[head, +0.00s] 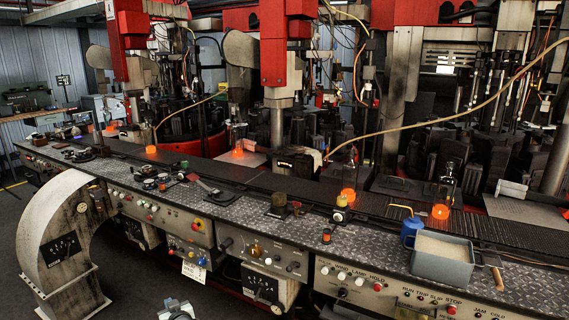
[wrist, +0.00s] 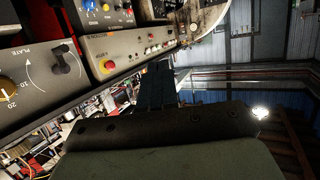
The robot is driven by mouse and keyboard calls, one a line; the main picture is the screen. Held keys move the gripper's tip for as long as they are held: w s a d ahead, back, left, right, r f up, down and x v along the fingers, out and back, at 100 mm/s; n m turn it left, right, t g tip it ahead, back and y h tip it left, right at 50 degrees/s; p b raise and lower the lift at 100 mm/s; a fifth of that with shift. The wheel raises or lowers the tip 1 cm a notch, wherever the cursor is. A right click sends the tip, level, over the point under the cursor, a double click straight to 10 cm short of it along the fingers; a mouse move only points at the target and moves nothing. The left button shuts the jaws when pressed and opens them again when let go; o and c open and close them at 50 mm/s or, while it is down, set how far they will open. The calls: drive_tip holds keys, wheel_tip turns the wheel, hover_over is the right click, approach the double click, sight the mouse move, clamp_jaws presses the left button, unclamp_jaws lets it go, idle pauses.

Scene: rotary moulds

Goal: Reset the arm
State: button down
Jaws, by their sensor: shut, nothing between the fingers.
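My gripper (wrist: 157,76) shows in the wrist view as dark fingers held together beyond a dark bar and a grey-green body. It is shut and holds nothing. It hangs in the air, apart from the machine's control panel (wrist: 120,45), which lies sideways in that view. In the head view a small pale part at the bottom edge, left of centre, may be the top of my arm; the fingers do not show there.
A metal bench (head: 230,200) runs across the head view with control panels below it. On it stand a grey bin (head: 443,262), a blue oil can (head: 411,228) and several small tools. Glowing bottles (head: 348,190) stand on the dark conveyor (head: 290,187) behind. Open floor lies at lower left.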

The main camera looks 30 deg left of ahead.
drive_tip(key=w+d+f+m+h, duration=0.25)
drive_tip(key=w+d+f, duration=0.25)
drive_tip(key=d+f, duration=0.5)
drive_tip(key=w+d+f+m+h, duration=0.1)
drive_tip(key=w+d+f+h, duration=0.35)
drive_tip(key=d, duration=1.05)
drive_tip(key=w+d+f+m+h, duration=0.15)
drive_tip(key=w+d+f, duration=0.35)
drive_tip(key=d+f, duration=0.6)
drive_tip(key=s+d+f+m+g+h, duration=0.15)
drive_tip(key=s+d+f, duration=0.25)
drive_tip(key=d, duration=0.7)
drive_tip(key=s+d+f+m+g+h, duration=0.1)
drive_tip(key=s+d+f+g+h, duration=0.2)
drive_tip(key=d, duration=0.9)
drive_tip(key=s+d+f+m+g+h, duration=0.15)
drive_tip(key=s+d+f, duration=0.3)
drive_tip(key=d, duration=0.65)
drive_tip(key=s+d+m+g, duration=0.1)
drive_tip(key=s+d+g, duration=0.2)
drive_tip(key=s+d, duration=0.3)
drive_tip(key=s+d+m+g+y, duration=0.1)
drive_tip(key=s+d+g, duration=0.3)
drive_tip(key=s, duration=1.1)
drive_tip(key=d+m, duration=0.1)
drive_tip(key=d, duration=0.2)
drive_tip(key=shift+d+r+m, duration=0.3)
